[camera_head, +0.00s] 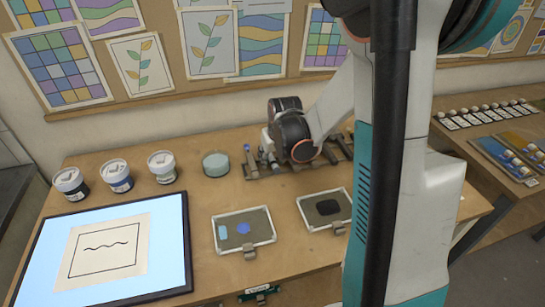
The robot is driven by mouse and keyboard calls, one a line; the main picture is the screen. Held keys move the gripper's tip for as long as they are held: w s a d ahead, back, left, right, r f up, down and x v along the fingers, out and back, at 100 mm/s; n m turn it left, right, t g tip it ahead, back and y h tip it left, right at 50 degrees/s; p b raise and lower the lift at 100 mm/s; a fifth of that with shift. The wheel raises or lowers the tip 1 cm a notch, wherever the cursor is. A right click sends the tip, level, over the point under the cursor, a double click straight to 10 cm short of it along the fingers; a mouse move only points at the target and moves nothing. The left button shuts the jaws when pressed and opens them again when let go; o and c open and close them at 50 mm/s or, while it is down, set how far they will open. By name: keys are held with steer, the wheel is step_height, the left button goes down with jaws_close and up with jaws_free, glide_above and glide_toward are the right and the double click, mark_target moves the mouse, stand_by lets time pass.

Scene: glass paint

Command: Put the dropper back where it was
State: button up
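A low dark rack (325,158) with slots lies along the back of the wooden table. At its left end are small slim upright items with pale blue tops; one (249,156) stands at the rack's left end, and another (272,161) is close beside my gripper (266,150). Any of these could be the dropper; they are too small to tell apart. My gripper is low over the left part of the rack, mostly hidden by my dark wrist. I cannot see whether its fingers hold anything.
Three white-lidded jars (118,175) and a round teal-topped container (216,164) stand left of the rack. A light panel (165,285) with a line drawing lies front left. Two clipped trays (263,237) (311,221) with paint patches lie in front. My arm hides the table's right part.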

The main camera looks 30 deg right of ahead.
steer(key=v, duration=1.2)
